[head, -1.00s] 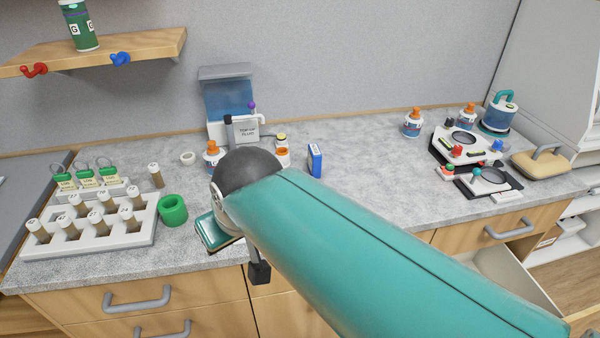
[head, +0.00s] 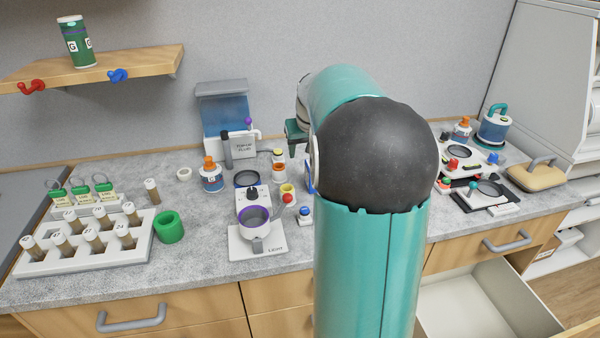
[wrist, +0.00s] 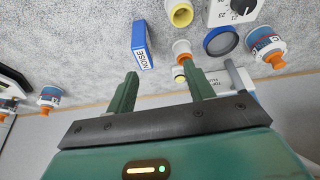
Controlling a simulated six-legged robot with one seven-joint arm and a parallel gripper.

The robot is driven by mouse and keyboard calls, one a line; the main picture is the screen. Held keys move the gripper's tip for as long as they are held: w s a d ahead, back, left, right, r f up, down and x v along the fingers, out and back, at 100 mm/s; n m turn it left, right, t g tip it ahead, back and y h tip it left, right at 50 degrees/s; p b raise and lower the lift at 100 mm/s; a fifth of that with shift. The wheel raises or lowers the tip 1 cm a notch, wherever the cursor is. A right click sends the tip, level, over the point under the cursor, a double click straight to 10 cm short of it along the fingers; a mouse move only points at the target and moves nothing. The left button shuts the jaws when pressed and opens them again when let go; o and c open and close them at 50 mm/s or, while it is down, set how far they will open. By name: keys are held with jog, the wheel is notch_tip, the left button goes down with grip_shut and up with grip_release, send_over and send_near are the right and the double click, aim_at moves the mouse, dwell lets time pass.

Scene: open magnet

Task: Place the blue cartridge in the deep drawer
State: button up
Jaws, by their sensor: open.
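A white apparatus (head: 257,238) with a purple-rimmed cup stands left of my arm. Orange-capped bottles (head: 211,178), a fluid dispenser (head: 228,110) and a vial rack (head: 90,245) share the counter. A black-and-white device (head: 470,160) stands at the right.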

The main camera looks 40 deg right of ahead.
jog(key=shift+m, duration=0.3)
jog(key=w+d+f, duration=0.1)
jog(key=d+f, duration=0.1)
jog(key=f, duration=0.3)
jog(key=w+d+f, duration=0.2)
jog(key=f, duration=0.2)
jog(key=w+d+f, duration=0.1)
jog(key=d+f, duration=0.2)
jog(key=f, duration=0.2)
jog(key=shift+w+f, duration=0.3)
jog(key=shift+w, duration=0.1)
jog(key=shift+c, duration=0.2)
jog(key=c, duration=1.1)
grip_shut()
jog(key=shift+r, duration=0.2)
